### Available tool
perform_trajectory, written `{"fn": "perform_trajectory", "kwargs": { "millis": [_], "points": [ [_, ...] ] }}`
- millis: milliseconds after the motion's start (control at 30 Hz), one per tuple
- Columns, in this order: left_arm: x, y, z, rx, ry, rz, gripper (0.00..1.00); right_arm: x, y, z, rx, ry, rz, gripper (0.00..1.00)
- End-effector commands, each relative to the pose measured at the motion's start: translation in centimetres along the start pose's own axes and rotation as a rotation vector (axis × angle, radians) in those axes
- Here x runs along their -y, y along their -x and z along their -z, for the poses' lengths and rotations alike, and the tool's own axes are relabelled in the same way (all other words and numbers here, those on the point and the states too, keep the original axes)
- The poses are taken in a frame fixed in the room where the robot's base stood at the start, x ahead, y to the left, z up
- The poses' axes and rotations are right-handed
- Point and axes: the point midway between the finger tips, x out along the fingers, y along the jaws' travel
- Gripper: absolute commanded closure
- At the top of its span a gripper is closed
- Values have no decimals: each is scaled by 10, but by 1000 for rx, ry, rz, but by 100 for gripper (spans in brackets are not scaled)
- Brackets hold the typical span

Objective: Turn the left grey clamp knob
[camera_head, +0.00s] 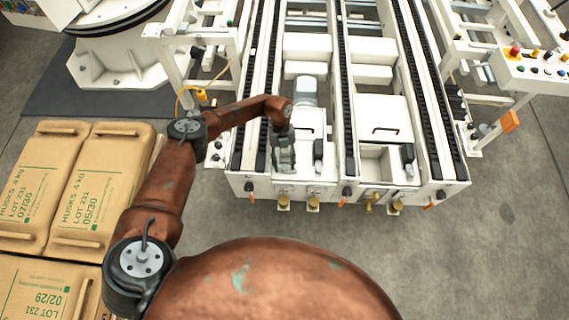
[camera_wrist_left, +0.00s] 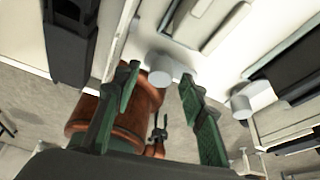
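My left gripper (camera_head: 284,158) reaches over the near end of the white conveyor frame and points down. In the left wrist view its two green-padded fingers (camera_wrist_left: 160,80) are open and apart. A grey cylindrical knob (camera_wrist_left: 160,66) shows between the fingertips, under a white panel edge. I see no finger touching it, and cannot tell how deep it lies between them. A second grey knob (camera_wrist_left: 250,98) is farther right in that view, outside the fingers. I cannot make out either grey knob in the head view. My right gripper is not in view.
The conveyor frame (camera_head: 335,185) has black chain tracks, a black lever (camera_head: 318,152) just right of the gripper, and brass fittings (camera_head: 313,203) along its front. Sacks (camera_head: 92,190) lie at the left. A button panel (camera_head: 535,68) stands at the right. The floor in front is clear.

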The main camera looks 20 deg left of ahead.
Motion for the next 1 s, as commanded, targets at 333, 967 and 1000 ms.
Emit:
{"fn": "perform_trajectory", "kwargs": {
  "millis": [333, 967, 1000],
  "points": [
    [1, 54, -1, 4, -1, 2, 62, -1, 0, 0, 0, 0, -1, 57],
    [0, 120, 0, 0, 0, 0, 62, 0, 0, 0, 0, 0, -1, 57],
    [0, 120, 0, 0, 0, 0, 62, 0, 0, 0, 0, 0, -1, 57]
  ]
}}
